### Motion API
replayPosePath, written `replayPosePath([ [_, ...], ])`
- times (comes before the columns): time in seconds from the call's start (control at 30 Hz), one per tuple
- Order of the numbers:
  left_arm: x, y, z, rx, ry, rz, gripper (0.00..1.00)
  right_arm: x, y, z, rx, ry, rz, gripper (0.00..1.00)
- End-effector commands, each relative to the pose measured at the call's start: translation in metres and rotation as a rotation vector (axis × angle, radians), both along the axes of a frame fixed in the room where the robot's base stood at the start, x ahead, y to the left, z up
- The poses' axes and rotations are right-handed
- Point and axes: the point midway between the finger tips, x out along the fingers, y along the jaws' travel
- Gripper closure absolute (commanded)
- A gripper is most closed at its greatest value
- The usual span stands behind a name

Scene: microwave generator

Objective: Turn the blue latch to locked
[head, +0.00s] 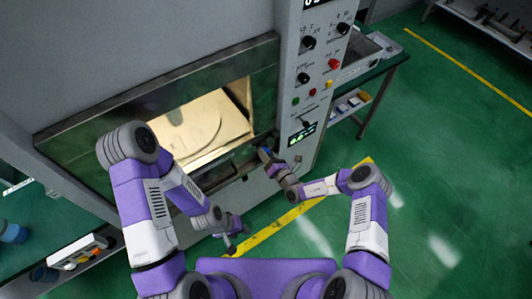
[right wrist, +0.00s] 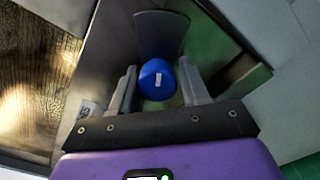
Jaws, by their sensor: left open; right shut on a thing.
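The blue latch (right wrist: 157,80) is a round blue knob with a short white mark, nearly upright in the right wrist view. My right gripper (right wrist: 158,88) has one finger on each side of the latch and is shut on it. In the head view my right gripper (head: 268,158) is at the lower right corner of the machine's front, and the latch is too small and covered to read there. My left gripper (head: 230,246) is open and empty, low in front of the machine, away from the latch.
The large grey machine (head: 130,50) has a lit chamber (head: 200,125) with a round plate. Its control panel (head: 318,70) with knobs and buttons is to the right. A side table (head: 375,65) stands beyond it. A bench with items (head: 75,258) is at lower left. Green floor at right is open.

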Motion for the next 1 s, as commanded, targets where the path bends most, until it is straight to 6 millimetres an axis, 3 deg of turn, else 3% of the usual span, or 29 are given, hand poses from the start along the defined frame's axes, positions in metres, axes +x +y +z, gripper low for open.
replayPosePath([
  [0.2,0.0,0.0,0.0,0.0,0.0,0.0,0.57,-0.001,0.003,0.001,-0.001,-0.006,0.009,0.85],
  [0.23,0.0,0.0,0.0,0.0,0.0,0.0,0.57,-0.002,0.003,0.001,0.0,-0.005,0.009,0.53],
  [0.37,0.0,0.0,0.0,0.0,0.0,0.0,0.57,-0.001,0.003,0.001,0.0,-0.003,0.007,0.34],
  [0.7,0.0,0.0,0.0,0.0,0.0,0.0,0.57,-0.004,-0.001,0.0,0.0,-0.001,0.004,0.34],
  [1.0,0.0,0.0,0.003,0.0,0.0,0.0,0.57,-0.043,-0.028,0.001,0.002,0.001,0.004,0.34],
])
